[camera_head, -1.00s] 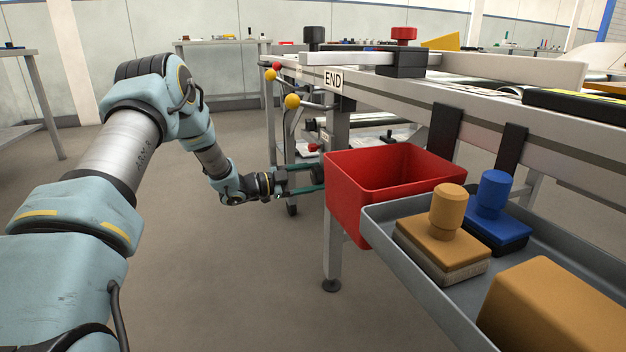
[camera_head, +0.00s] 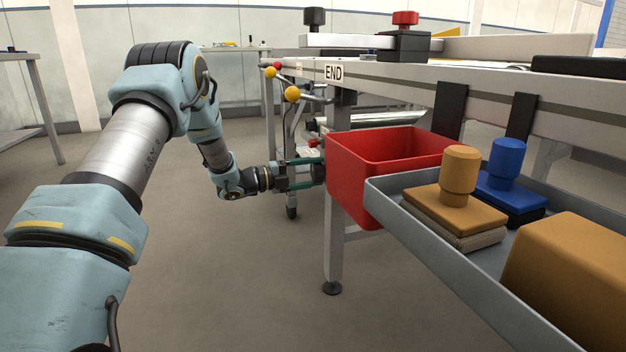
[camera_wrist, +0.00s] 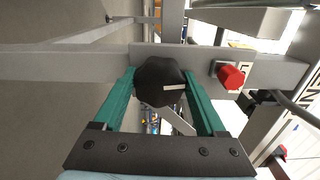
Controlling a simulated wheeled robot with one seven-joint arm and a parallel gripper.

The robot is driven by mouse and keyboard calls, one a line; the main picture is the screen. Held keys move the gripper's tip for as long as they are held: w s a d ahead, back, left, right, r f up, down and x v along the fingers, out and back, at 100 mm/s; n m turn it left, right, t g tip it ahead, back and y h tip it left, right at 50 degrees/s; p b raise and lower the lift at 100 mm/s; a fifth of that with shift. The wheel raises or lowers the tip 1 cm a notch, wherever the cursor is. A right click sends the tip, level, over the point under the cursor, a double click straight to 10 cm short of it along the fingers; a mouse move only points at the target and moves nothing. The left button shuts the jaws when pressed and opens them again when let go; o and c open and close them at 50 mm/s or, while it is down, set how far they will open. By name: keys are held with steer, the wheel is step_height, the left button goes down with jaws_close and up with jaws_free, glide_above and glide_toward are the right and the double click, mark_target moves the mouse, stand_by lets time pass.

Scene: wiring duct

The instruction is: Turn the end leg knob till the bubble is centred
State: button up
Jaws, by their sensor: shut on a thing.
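The black end leg knob (camera_wrist: 157,76), with a pale mark on its face, sits between the green fingers of my gripper (camera_wrist: 160,90) in the wrist view. My gripper (camera_head: 310,173) is shut on it, below the END sign (camera_head: 333,73) and left of the red bin. In the head view the knob is mostly hidden by the fingers and bin. I cannot make out a level bubble in either view.
A smaller red knob (camera_wrist: 230,76) is beside the black one on the metal frame. The red bin (camera_head: 372,180) is close to my gripper's right. A grey tray (camera_head: 420,235) holds stamp-like blocks. Yellow and red balls (camera_head: 292,94) project above my gripper.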

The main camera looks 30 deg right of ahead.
steer(key=shift+m+b, duration=1.1)
steer(key=shift+m, duration=0.5)
steer(key=o, duration=1.3)
steer(key=a+p, duration=0.1)
steer(key=a, duration=0.2)
steer(key=a+p, duration=0.1)
steer(key=a, duration=0.3)
steer(key=w+a+p, duration=0.1)
steer(key=a+p, duration=0.1)
steer(key=a, duration=0.1)
steer(key=shift+w+a, duration=0.1)
steer(key=shift+a, duration=0.3)
